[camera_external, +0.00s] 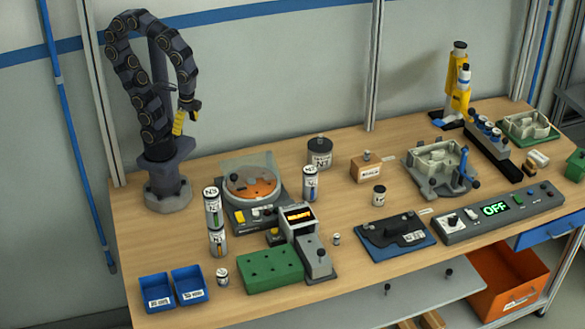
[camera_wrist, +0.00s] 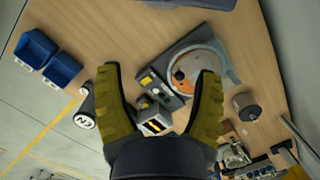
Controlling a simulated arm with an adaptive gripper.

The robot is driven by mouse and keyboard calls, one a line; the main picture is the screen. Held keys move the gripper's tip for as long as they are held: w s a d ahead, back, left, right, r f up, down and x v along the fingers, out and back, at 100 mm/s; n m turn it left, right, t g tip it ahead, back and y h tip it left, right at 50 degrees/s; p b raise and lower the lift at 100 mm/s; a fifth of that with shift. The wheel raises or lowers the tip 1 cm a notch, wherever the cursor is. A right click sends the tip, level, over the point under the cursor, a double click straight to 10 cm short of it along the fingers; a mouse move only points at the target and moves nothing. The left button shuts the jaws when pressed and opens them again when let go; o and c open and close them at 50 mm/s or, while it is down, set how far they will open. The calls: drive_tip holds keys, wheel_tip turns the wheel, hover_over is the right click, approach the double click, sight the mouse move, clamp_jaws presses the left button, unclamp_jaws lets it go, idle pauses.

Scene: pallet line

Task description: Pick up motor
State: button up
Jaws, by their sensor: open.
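No object carries a readable motor label, so I cannot tell for sure which one is the motor. A small dark-and-yellow part (camera_external: 274,237) sits beside the display unit; it also shows between my fingers in the wrist view (camera_wrist: 145,103). My gripper (camera_external: 183,121), with yellow fingers, is high above the left of the table. In the wrist view my gripper (camera_wrist: 160,72) is open and empty, apart from all objects.
A round feeder with an orange bowl (camera_external: 252,187) stands left of centre, near white cylinders (camera_external: 213,208). The display unit (camera_external: 298,217), green block (camera_external: 271,270) and blue bins (camera_external: 189,284) are in front. A control panel (camera_external: 495,213) and fixtures fill the right. The left table end is mostly clear.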

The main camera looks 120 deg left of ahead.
wheel_tip(320, 180, up, 6)
drive_tip(key=f, duration=0.1)
drive_tip(key=m+t, duration=0.2)
drive_tip(key=m, duration=2)
hover_over(222, 272)
drive_tip(key=f, duration=2.7)
drive_tip(key=shift+w+d+f, duration=0.15)
drive_tip(key=shift+w+f, duration=0.1)
drive_tip(key=shift+f, duration=0.1)
drive_tip(key=f, duration=0.7)
drive_tip(key=shift+s+f, duration=0.15)
drive_tip(key=shift+s, duration=0.05)
clamp_jaws()
